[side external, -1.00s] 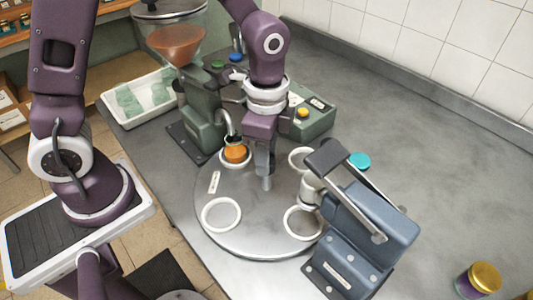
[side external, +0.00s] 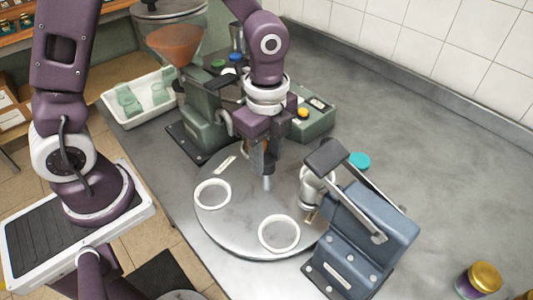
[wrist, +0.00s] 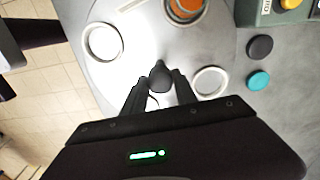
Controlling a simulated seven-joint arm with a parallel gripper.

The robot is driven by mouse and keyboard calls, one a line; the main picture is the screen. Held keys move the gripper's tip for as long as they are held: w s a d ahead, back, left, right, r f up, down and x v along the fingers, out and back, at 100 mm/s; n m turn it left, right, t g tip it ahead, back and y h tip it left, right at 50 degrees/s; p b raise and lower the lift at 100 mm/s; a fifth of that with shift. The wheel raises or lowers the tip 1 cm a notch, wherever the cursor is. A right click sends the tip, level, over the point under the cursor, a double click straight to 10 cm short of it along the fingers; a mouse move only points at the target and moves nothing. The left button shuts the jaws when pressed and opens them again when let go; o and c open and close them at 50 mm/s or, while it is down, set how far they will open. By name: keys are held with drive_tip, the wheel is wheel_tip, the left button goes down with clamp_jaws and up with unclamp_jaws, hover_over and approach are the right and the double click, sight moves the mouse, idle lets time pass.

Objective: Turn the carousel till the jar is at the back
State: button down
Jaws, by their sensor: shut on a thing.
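The carousel (side external: 225,225) is a grey disc with white rings, including one at the left (side external: 212,194) and one at the front (side external: 279,234). A grey knob (side external: 267,184) rises near its middle. My gripper (side external: 264,165) is shut on this knob; the wrist view shows both fingers around the dark knob (wrist: 160,77). The jar (wrist: 187,6), with orange contents, is cut off by the top of the wrist view. In the side view it is mostly hidden behind my gripper, with only a bit of orange showing.
A blue-grey lever press (side external: 365,235) overhangs the carousel's right edge. A green filling machine (side external: 205,135) with a hopper stands behind left. A green button box (side external: 315,120) is behind. A teal lid (side external: 359,160) lies at right. A gold-lidded jar (side external: 484,277) stands front right.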

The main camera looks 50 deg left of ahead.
drive_tip(key=shift+w+r+m, duration=0.1)
drive_tip(key=shift+m, duration=5.9)
drive_tip(key=c, duration=1)
unclamp_jaws()
drive_tip(key=shift+o, duration=0.2)
wheel_tip(320, 180, up, 7)
